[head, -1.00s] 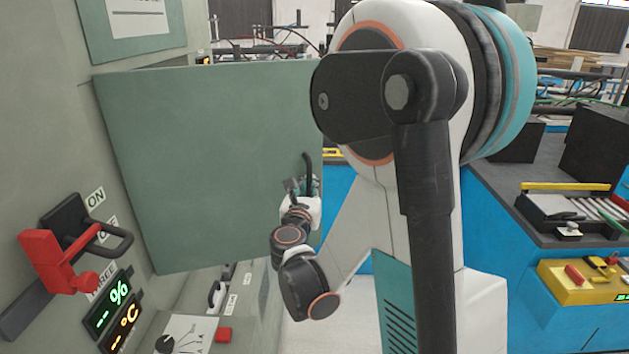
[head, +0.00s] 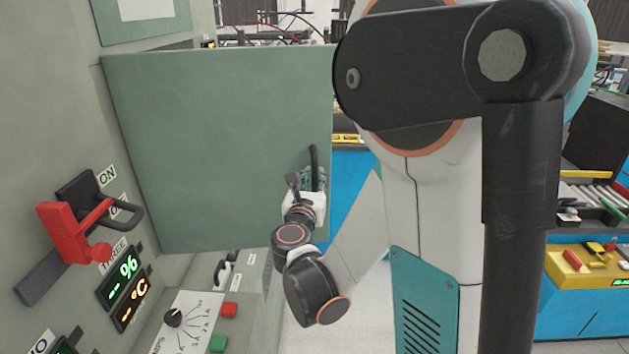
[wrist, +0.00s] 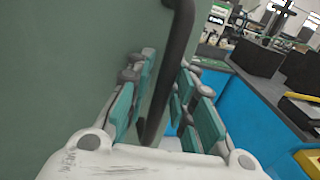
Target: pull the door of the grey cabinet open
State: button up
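The door (head: 220,140) of the grey cabinet (head: 50,140) is a flat grey-green panel. In the head view it stands swung well out from the cabinet front, with its free edge to the right. A black bar handle (wrist: 178,60) is on the door near that edge; its upper part also shows in the head view (head: 314,160). My gripper (wrist: 168,90) is at the handle. Its teal-padded fingers stand apart on either side of the bar, with gaps visible. Whether a pad touches the bar is hard to tell. The inside of the cabinet is hidden behind the door.
A blue workbench (wrist: 245,105) with dark boxes stands to the right. Pale floor (head: 350,325) shows between.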

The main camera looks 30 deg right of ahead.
jog(key=v, duration=1.2)
dwell(0.5)
